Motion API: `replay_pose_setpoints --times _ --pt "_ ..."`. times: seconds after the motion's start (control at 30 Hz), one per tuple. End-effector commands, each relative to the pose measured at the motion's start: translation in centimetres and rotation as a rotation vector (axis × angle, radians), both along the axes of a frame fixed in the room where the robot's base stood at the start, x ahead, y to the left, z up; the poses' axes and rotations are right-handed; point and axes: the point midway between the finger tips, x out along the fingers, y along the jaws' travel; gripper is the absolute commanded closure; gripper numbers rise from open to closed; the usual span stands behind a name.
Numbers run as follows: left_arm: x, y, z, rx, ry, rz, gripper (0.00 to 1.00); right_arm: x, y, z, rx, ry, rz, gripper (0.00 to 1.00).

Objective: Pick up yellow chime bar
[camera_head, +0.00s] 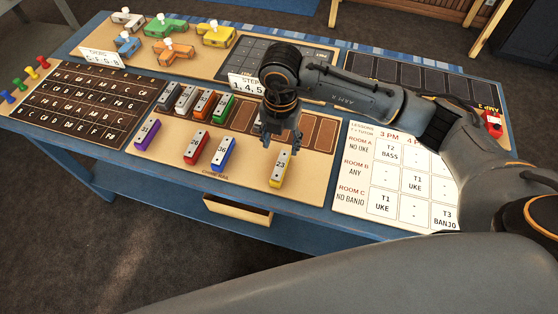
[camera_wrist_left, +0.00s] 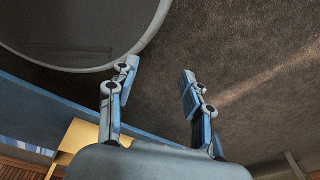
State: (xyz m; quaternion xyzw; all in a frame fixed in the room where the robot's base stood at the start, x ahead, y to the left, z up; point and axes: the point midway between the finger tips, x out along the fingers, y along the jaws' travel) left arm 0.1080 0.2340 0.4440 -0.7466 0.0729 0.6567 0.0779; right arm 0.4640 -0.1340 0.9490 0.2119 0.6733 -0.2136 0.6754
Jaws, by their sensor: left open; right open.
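The yellow chime bar (camera_head: 281,168), marked 23, lies on the tan chime board (camera_head: 250,190) near its front right. My right gripper (camera_head: 281,138) hangs just above and behind it, pointing down, open and empty; it looks apart from the bar. In the left wrist view my left gripper (camera_wrist_left: 160,95) is open, with nothing between its fingers and dark carpet beyond. My left gripper does not show in the head view.
Purple (camera_head: 147,134), red (camera_head: 197,146) and blue (camera_head: 222,153) chime bars lie left of the yellow one. Several bars, including a green one (camera_head: 223,107), stand in the slots behind. A lesson chart (camera_head: 385,170) lies to the right. A drawer (camera_head: 237,209) sticks out below.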

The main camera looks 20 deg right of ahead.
Motion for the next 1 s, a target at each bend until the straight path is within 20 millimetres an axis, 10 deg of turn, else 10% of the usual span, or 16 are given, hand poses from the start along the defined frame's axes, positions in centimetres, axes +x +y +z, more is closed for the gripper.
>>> replay_pose_setpoints --times 0.2,0.57,1.0 --pt "-5.6 0.3 0.6 0.007 0.082 -0.001 0.50 0.0 0.0 -3.9 0.002 0.002 -0.001 0.45" --pt "-0.4 -0.1 2.5 -0.001 0.004 -0.002 0.50 -0.3 0.0 -7.2 0.001 0.004 0.001 0.45" --pt "-3.1 0.1 2.8 0.004 0.045 -0.002 0.50 -0.2 0.0 -10.4 0.003 -0.001 0.002 0.45"
